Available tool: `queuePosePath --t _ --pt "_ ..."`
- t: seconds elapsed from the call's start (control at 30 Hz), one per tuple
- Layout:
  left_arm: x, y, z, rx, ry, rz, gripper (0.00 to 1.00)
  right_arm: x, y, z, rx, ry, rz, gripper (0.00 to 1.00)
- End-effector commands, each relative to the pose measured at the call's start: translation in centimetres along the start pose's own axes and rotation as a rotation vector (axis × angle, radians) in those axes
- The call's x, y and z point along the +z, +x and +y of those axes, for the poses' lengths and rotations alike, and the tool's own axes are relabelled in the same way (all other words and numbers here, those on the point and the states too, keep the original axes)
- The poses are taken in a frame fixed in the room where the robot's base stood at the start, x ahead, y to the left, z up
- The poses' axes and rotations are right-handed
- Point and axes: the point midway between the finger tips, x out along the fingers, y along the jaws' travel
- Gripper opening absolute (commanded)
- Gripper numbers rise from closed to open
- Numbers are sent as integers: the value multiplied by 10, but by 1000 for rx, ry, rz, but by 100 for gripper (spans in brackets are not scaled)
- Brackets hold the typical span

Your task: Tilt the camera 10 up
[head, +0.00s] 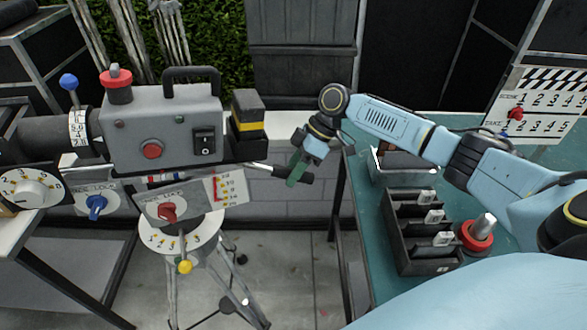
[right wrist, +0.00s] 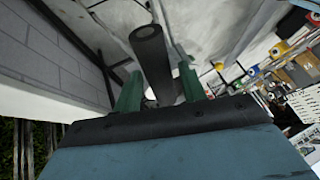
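The grey camera (head: 162,130) sits on a tripod head at the left, with a red knob on top and a carrying handle. A white plate with a tilt scale (head: 226,188) and a red lock knob (head: 167,212) is below it. A black-gripped handle (head: 293,175) sticks out to the right of the head. My right gripper (head: 298,168), with green fingers, is at this handle. In the right wrist view the handle grip (right wrist: 152,58) lies between the two spread fingers (right wrist: 158,88), with gaps showing beside it. My left gripper is not in view.
A blue lock knob (head: 96,207) and a pan dial (head: 178,232) are near the tripod head. At right, a teal table (head: 385,275) carries a black slotted rack (head: 408,232) and a red-based knob (head: 478,234). A slate board (head: 545,105) stands behind.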

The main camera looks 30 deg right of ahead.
Motion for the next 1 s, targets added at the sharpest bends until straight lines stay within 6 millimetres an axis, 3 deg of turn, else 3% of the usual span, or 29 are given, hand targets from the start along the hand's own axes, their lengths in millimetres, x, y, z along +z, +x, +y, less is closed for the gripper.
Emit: queuePosePath --t 0.43,1.0 --pt "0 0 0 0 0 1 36 -1 -9 1 2 0 2 49" --pt "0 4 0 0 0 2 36 0 -120 1 3 0 2 49"
